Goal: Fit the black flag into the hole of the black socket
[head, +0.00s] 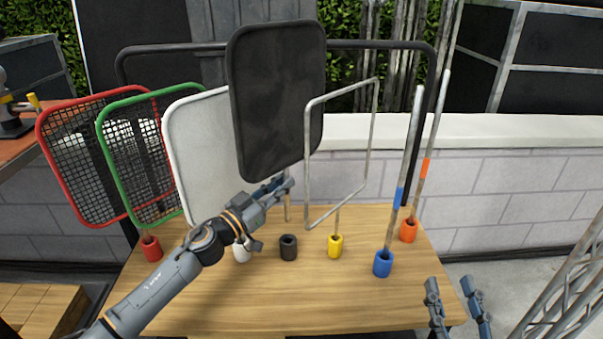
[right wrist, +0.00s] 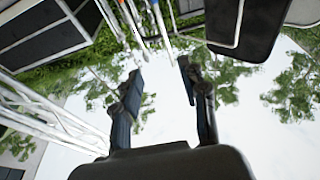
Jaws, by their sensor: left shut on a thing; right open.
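The black flag (head: 276,95) is a dark rounded panel held upright, slightly tilted, above the table in the head view. My left gripper (head: 283,186) is shut on the black flag's pole just below the panel. The pole's lower end shows beneath the fingers, above the black socket (head: 288,248) and apparently apart from it. The black socket stands on the table with its hole empty. My right gripper (head: 458,308) is open and empty at the table's right front; it also shows in the right wrist view (right wrist: 158,80), pointing toward the flags.
A white socket (head: 242,254) with the white flag (head: 205,140) stands left of the black socket. The yellow socket (head: 335,246) holds an open frame. Blue (head: 382,264) and orange (head: 408,230) sockets hold poles. Red (head: 95,150) and green (head: 145,150) mesh flags stand left. The wooden table's (head: 320,300) front is clear.

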